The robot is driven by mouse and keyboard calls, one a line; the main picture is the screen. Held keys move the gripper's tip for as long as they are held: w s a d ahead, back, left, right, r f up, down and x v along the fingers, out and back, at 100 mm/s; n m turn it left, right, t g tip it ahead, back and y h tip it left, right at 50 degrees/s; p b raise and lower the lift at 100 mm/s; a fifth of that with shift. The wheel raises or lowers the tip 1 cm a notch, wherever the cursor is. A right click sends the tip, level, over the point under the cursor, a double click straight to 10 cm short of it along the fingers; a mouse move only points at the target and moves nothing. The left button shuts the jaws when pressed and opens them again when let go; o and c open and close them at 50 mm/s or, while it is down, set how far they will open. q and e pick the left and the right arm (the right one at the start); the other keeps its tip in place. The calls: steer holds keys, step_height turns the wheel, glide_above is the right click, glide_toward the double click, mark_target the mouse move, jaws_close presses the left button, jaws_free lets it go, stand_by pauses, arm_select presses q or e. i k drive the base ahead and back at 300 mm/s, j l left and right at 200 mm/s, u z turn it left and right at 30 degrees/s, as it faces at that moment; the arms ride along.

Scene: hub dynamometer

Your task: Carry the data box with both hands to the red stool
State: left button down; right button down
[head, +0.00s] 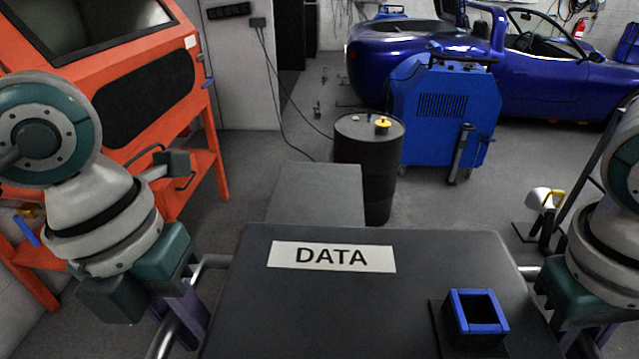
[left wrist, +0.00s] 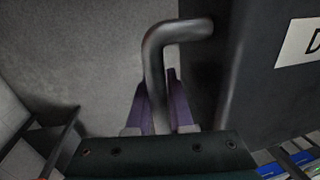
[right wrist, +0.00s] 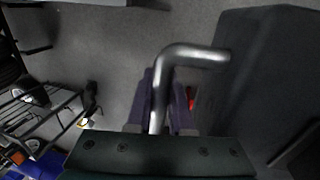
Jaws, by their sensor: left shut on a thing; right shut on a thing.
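The data box (head: 250,300) is a large dark grey box with a white DATA label, held in front of me, its lid roughly level. My left gripper (left wrist: 158,105) is shut on the metal handle (left wrist: 155,60) at its left side; purple fingers lie on both sides of the bar. My right gripper (right wrist: 165,100) is shut on the matching handle (right wrist: 190,55) at the right side. The box also shows in the left wrist view (left wrist: 265,90) and the right wrist view (right wrist: 265,80). No red stool can be made out; a small red patch shows beside the right fingers.
A small blue-rimmed open holder (head: 476,330) is on the box's lid. Ahead stand a grey block (head: 315,190), a black drum (head: 368,165) and a blue machine (head: 440,110). An orange cabinet (head: 60,60) is at left, a blue car (head: 540,85) behind. Floor shows right of the drum.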

mark_target(317, 194)
steer(key=i+z, duration=0.15)
steer(key=i, duration=0.75)
steer(key=i+z, duration=0.15)
steer(key=i, duration=0.3)
steer(key=i+j+z, duration=0.2)
steer(key=i, duration=0.3)
steer(key=i+z, duration=0.25)
steer(key=i, duration=0.75)
steer(key=i+l+u, duration=0.2)
steer(key=i, duration=0.55)
steer(key=u, duration=3.55)
